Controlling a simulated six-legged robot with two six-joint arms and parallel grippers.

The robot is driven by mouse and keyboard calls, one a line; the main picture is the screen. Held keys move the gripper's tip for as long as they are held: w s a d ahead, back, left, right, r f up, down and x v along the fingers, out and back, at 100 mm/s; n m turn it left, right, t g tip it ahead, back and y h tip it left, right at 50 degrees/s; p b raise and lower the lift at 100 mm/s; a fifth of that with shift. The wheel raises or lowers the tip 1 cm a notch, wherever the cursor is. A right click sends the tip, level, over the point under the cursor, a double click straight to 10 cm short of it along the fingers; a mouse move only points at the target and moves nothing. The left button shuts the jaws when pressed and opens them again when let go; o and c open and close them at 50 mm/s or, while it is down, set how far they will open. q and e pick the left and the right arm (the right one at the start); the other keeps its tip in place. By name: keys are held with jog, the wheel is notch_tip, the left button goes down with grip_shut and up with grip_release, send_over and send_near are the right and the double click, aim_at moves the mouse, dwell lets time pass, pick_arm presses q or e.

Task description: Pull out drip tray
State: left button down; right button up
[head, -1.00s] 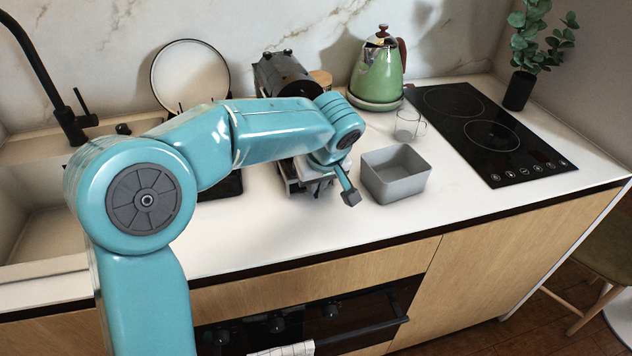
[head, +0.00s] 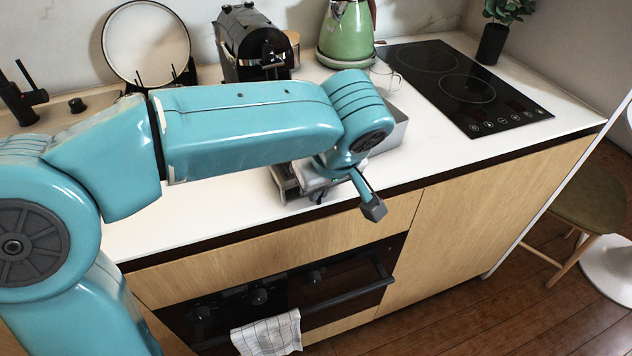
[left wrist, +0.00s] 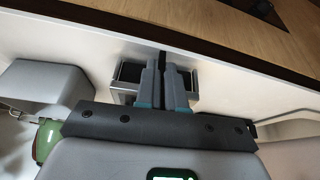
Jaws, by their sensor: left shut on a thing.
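The drip tray (head: 285,184) is a silver box with dark top parts. It is on the counter near its front edge, partly hidden by my left arm in the head view. In the left wrist view, the drip tray (left wrist: 126,75) shows on both sides of the fingers. My left gripper (left wrist: 165,66) is shut on its middle. The dark coffee machine (head: 250,45) stands further back against the wall. My arm hides the space between machine and tray. My right gripper is in neither view.
A grey open container (head: 398,130) stands right of the tray, partly behind my arm. A green kettle (head: 346,38), a glass mug (head: 384,78) and a black hob (head: 465,85) are beyond. The counter's front edge (head: 400,187) is close. An oven (head: 300,285) is below.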

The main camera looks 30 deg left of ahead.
pick_arm(q)
jog(key=c, duration=1.2)
grip_release()
jog(key=shift+c, duration=0.2)
jog(key=shift+r, duration=0.1)
jog(key=p+v, duration=0.3)
jog(key=v, duration=1.3)
jog(key=shift+d, duration=0.1)
